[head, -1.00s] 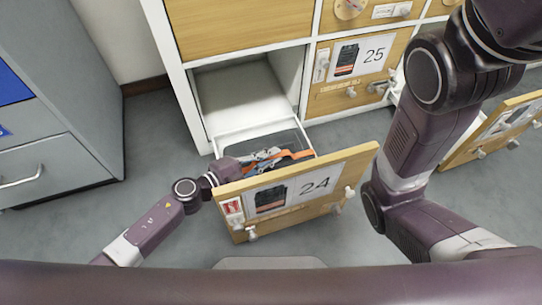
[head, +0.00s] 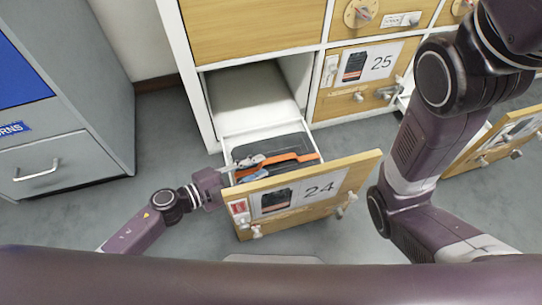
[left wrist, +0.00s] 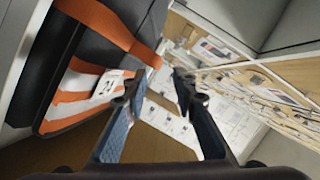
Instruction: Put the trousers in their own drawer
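The trousers (head: 277,167) are dark with orange and white bands and lie folded in the open drawer 24 (head: 314,146). Its wooden front (head: 345,178) has a card with a picture of dark clothing and "24". My left gripper (head: 248,166) is at the drawer's left side, just behind the front, over the trousers' near left part. In the left wrist view its fingers (left wrist: 157,84) are apart with nothing gripped between them. My right gripper is out of view.
Drawer 25 (head: 400,50) is shut, up and right. Another pulled-out drawer (head: 495,140) stands at the far right. A grey cabinet (head: 85,120) stands on the left. Grey floor (head: 160,150) lies clear between it and the drawer unit.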

